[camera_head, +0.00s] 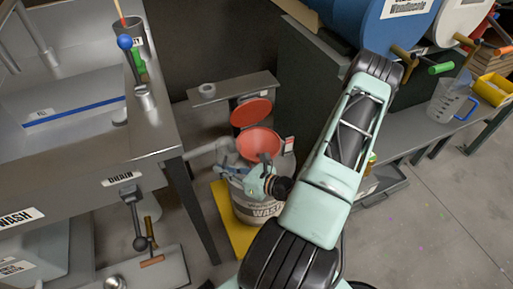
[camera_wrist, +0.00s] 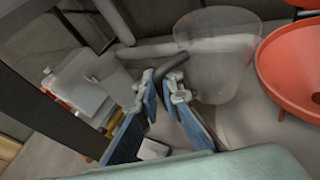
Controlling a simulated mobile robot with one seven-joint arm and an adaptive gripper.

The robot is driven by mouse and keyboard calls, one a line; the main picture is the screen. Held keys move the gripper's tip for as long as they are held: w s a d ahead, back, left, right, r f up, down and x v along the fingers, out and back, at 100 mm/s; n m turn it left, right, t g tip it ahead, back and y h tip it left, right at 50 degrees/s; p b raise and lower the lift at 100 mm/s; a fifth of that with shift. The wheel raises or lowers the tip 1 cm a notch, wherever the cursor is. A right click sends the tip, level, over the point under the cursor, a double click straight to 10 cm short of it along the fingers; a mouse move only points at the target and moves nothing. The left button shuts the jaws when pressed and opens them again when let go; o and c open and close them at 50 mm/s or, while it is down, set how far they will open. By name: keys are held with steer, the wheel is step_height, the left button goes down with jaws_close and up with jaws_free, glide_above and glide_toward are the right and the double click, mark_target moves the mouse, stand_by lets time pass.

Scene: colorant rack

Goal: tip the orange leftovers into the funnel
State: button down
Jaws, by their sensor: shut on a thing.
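The orange-red funnel (camera_head: 258,143) sits on top of a pale waste drum (camera_head: 256,210), and its round lid (camera_head: 251,112) stands open behind it. In the wrist view the funnel (camera_wrist: 292,75) is at the right edge. My gripper (camera_head: 242,172) is just left of and close to the funnel. In the wrist view my gripper (camera_wrist: 162,84) is shut on the dark handle of a clear jug (camera_wrist: 215,60). The jug is beside the funnel, apart from it in the picture. I see no orange liquid in it. In the head view I cannot make out the jug clearly.
A steel wash bench (camera_head: 90,165) stands to the left. A yellow platform (camera_head: 229,222) lies under the drum. A small grey shelf (camera_head: 233,88) is behind the funnel. A blue-tinted measuring jug (camera_head: 449,100) stands on the right bench. The floor at lower right is free.

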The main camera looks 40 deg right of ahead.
steer(key=shift+a+f+n+g+h+b, duration=0.55)
steer(key=shift+a+f+n+b, duration=0.25)
steer(key=shift+f, duration=1.3)
step_height(320, 180, up, 5)
steer(key=p, duration=0.4)
steer(key=shift+s, duration=0.1)
